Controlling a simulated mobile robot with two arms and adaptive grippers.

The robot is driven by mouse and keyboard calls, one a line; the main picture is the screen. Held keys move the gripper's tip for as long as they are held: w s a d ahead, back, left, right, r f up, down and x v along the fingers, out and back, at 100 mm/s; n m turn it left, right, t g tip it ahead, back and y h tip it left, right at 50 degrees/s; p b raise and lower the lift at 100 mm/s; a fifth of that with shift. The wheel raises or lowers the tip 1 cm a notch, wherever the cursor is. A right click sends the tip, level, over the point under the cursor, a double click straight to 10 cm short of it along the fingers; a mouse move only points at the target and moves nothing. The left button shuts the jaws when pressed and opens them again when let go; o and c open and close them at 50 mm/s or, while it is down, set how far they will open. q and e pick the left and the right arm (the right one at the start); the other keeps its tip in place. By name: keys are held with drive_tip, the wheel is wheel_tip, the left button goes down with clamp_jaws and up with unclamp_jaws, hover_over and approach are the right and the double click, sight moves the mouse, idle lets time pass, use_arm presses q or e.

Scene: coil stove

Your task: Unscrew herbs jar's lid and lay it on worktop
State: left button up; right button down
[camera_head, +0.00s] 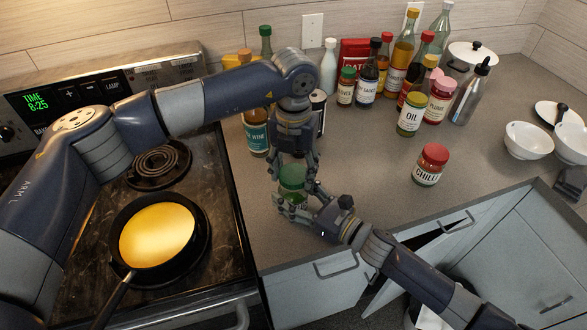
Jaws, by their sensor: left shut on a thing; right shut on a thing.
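The herbs jar with its green lid (292,180) is over the worktop (375,205), just right of the stove. My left gripper (295,168) comes down from above and is shut on the lid. My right gripper (298,204) reaches in from the lower right and is shut on the jar's body, below the lid. The fingers of both grippers hide most of the jar and its label. I cannot tell whether the lid is loose or whether the jar touches the worktop.
A chilli jar (430,166) and an oil jar (410,115) stand to the right, with several bottles behind. A pan (146,257) with yellow contents sits on the stove at left. White bowls (528,141) are at far right. Worktop between my grippers and the chilli jar is clear.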

sight(294, 174)
use_arm(q)
drive_tip(key=shift+r, duration=0.1)
drive_tip(key=shift+r, duration=1.9)
use_arm(e)
drive_tip(key=shift+c, duration=2.4)
unclamp_jaws()
